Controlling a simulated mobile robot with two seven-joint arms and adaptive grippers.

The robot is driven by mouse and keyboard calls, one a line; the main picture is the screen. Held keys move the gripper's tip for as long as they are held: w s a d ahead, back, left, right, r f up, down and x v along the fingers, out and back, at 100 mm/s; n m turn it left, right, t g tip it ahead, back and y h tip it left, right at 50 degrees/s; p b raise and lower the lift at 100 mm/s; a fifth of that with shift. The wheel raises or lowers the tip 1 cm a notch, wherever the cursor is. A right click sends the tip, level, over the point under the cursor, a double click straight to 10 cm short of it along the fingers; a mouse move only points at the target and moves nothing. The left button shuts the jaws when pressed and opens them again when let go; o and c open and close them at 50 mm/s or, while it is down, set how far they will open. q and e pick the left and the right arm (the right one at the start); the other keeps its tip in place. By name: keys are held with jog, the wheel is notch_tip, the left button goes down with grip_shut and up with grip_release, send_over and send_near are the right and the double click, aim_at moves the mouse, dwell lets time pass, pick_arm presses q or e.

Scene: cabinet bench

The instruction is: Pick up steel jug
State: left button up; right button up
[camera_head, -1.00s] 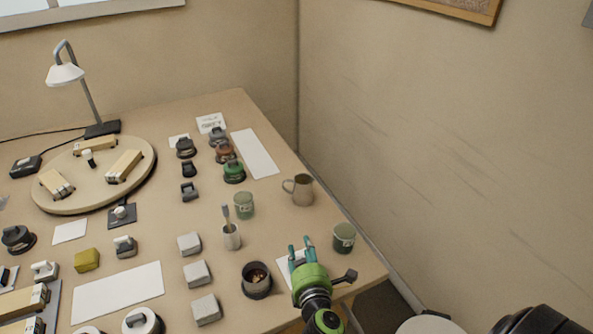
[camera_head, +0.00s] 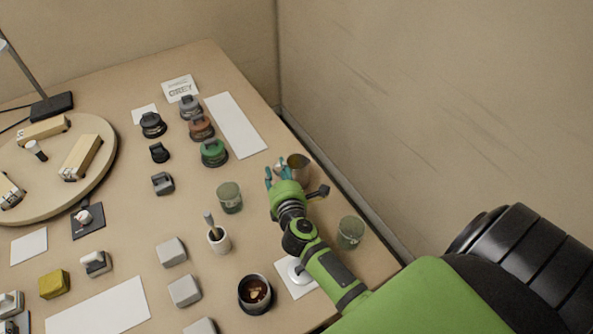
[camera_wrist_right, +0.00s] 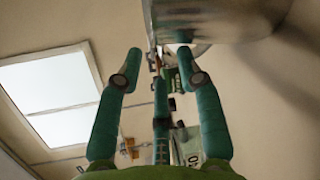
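The steel jug (camera_head: 299,168) stands near the right edge of the bench, partly hidden behind my right gripper. My right gripper (camera_head: 275,171) is just left of the jug, at the side where its handle is. Its teal fingers are spread. In the right wrist view the jug (camera_wrist_right: 235,18) looms large and blurred across the top, and the fingers (camera_wrist_right: 158,56) stand apart below it. Whether a finger touches the handle, I cannot tell. My left gripper is not in view.
A green-grey canister (camera_head: 229,197) stands left of my right arm and another (camera_head: 350,232) right of it. A white cup with a utensil (camera_head: 219,240) and a dark pot (camera_head: 255,292) stand nearer. A white sheet (camera_head: 236,125) lies clear behind. The wall rises at right.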

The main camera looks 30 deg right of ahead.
aim_at(275, 166)
jog(key=x, duration=0.3)
jog(key=shift+a, duration=0.15)
jog(key=shift+w+f, duration=0.1)
jog(key=shift+w, duration=0.05)
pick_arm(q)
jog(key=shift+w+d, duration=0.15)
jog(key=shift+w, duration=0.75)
pick_arm(e)
grip_shut()
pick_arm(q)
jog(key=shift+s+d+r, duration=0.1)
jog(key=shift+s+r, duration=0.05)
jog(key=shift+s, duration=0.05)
pick_arm(e)
jog(key=shift+r+p, duration=0.5)
jog(key=shift+r, duration=0.5)
notch_tip(275, 166, up, 3)
jog(key=shift+f+p, duration=0.2)
jog(key=shift+p, duration=0.4)
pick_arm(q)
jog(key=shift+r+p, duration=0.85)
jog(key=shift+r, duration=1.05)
pick_arm(e)
jog(key=s+d+r, duration=0.5)
jog(key=s+r, duration=0.1)
jog(key=s, duration=0.4)
jog(key=shift+d+r, duration=0.3)
jog(key=shift+d, duration=0.1)
